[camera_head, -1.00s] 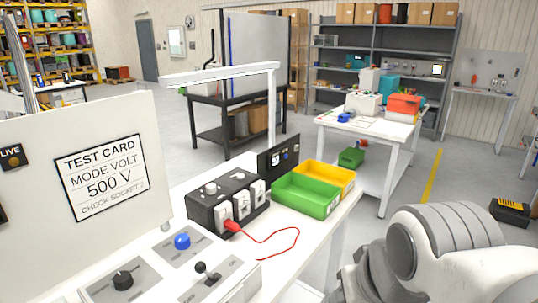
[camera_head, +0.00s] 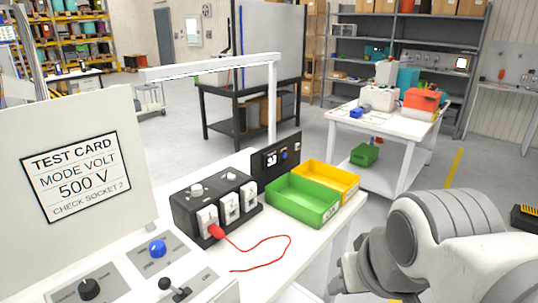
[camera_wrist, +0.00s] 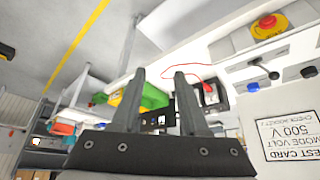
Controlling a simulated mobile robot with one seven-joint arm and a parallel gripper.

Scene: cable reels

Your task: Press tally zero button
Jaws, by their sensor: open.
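A small black panel (camera_head: 276,157) with a lit display stands at the back of the white bench, left of the bins. A round blue button (camera_head: 284,155) sits on its face; its label is too small to read. Another blue button (camera_head: 157,249) is on the grey control plate at the front left. My gripper (camera_wrist: 160,73) is open and empty in the wrist view, its two dark fingers apart. In the head view my white arm is at the lower right, right of the bench and apart from the panel.
A black socket box (camera_head: 215,202) with a red plug and cable stands before the panel. Green (camera_head: 303,199) and yellow (camera_head: 330,181) bins are beside it. A white lamp post (camera_head: 272,105) rises behind. A test card (camera_head: 78,176) reads 500 V, socket 2. A red emergency stop (camera_wrist: 268,25) shows in the wrist view.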

